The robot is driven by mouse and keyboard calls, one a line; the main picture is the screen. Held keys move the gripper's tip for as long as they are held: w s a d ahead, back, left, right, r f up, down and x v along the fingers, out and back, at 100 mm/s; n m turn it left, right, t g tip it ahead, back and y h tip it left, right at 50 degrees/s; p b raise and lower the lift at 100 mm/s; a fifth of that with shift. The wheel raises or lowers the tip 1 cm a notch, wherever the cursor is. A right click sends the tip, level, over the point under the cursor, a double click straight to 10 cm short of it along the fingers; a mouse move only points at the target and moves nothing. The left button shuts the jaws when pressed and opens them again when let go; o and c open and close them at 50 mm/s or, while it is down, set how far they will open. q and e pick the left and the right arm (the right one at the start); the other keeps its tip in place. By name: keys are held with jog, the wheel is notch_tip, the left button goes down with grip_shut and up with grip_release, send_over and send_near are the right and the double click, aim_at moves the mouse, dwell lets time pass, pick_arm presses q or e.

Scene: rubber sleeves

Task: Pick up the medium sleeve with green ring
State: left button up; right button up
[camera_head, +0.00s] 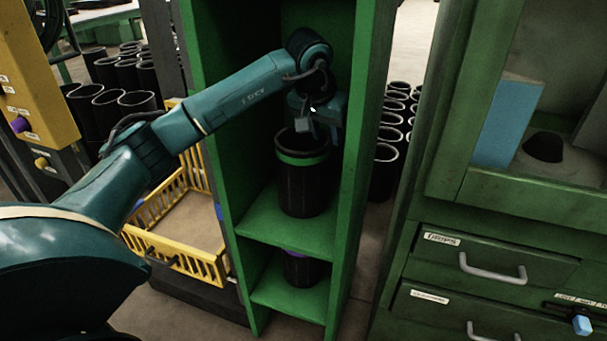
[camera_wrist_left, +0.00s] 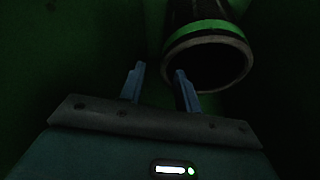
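The black sleeve with the green ring (camera_head: 303,185) stands upright on a shelf of the green cabinet, its open end up. In the left wrist view its dark mouth and green ring (camera_wrist_left: 208,27) show at the upper right. My left gripper (camera_head: 316,128) is inside the cabinet at the sleeve's top. In the left wrist view its two fingers (camera_wrist_left: 160,72) are apart with nothing between them. The right finger overlaps the left edge of the rim in the picture; I cannot tell whether it touches. My right gripper is not in view.
A black sleeve with a purple ring (camera_head: 302,270) is on the lower shelf. A yellow basket (camera_head: 170,245) is at left. Several black sleeves (camera_head: 388,165) stand behind. Green drawers (camera_head: 490,262) are at right.

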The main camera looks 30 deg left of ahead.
aim_at(326, 145)
pick_arm(q)
jog(key=x, duration=0.2)
jog(key=b+x, duration=0.1)
jog(key=x, duration=0.3)
jog(key=shift+s+a, duration=0.1)
jog(key=shift+a, duration=0.2)
jog(key=shift+c, duration=0.4)
jog(key=c, duration=0.6)
grip_shut()
jog(key=shift+r, duration=0.1)
jog(key=shift+r, duration=0.1)
